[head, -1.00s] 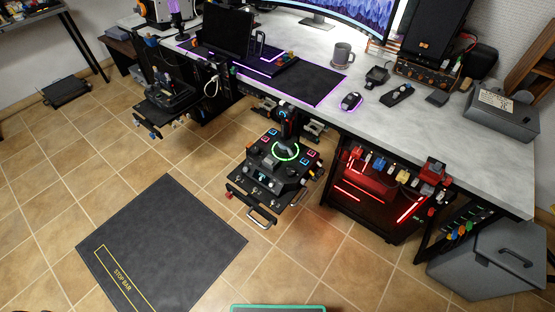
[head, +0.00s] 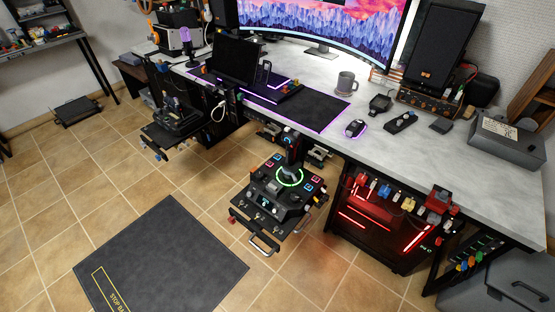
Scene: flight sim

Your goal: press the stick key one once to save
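The flight stick (head: 292,155) stands upright on a black base unit (head: 272,202) mounted below the front edge of the desk. A green ring glows around the foot of the stick. Small keys with red and blue lit outlines sit on the base on both sides of the stick, with switches along its front. Which key is key one is too small to tell. Neither of my grippers shows in the head view.
The grey desk (head: 442,160) holds a monitor (head: 335,25), mug (head: 346,83), mouse (head: 355,128) and speaker (head: 440,50). A throttle unit (head: 178,115) hangs at the left. A red-lit computer case (head: 375,220) stands under the desk. A dark mat (head: 165,260) lies on the clear tiled floor.

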